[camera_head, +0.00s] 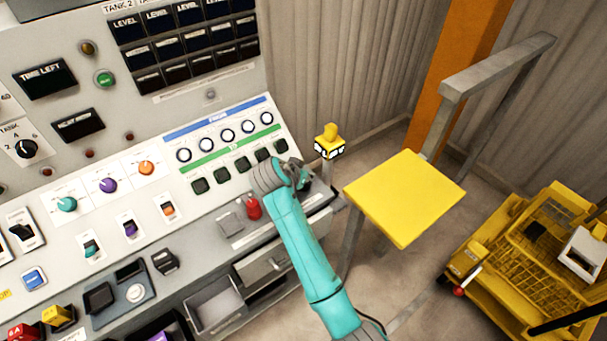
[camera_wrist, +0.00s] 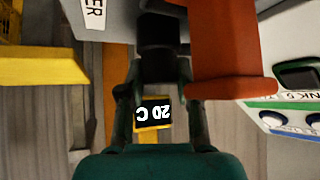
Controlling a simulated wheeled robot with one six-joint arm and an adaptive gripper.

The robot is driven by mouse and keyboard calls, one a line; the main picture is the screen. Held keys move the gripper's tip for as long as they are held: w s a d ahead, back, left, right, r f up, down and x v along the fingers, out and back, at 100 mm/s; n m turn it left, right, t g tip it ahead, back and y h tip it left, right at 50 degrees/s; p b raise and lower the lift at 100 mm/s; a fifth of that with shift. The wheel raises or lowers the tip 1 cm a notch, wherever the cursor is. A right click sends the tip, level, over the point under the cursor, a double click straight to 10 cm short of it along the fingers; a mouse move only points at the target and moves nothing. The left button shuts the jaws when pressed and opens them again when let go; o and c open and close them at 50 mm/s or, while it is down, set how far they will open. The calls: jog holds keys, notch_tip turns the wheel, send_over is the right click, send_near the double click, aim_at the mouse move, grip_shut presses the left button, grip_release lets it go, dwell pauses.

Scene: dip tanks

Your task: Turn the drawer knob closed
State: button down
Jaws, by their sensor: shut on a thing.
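In the wrist view the black drawer knob (camera_wrist: 159,28) stands out from a grey panel, beside a white label ending in "ER". The fingers of my gripper (camera_wrist: 160,68) are closed around the near part of this knob, one on each side. In the head view my gripper (camera_head: 303,182) is at the right end of the grey console, at the end of my teal arm. The knob is hard to make out there because the gripper covers it. How far the knob is turned cannot be told.
A red knob (camera_head: 253,208) sits close left of my gripper; it looms large in the wrist view (camera_wrist: 228,50). A yellow post marked "20 C" (camera_head: 329,141) stands behind. A yellow-topped stand (camera_head: 404,198) and yellow cart (camera_head: 530,250) are to the right. An open drawer (camera_head: 215,305) is below.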

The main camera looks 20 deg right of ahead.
jog(key=shift+m+g+h, duration=0.5)
jog(key=shift+m+g, duration=0.1)
jog(key=shift+m, duration=0.3)
jog(key=c, duration=0.8)
grip_release()
jog(key=v, duration=1.2)
jog(key=shift+a, duration=0.1)
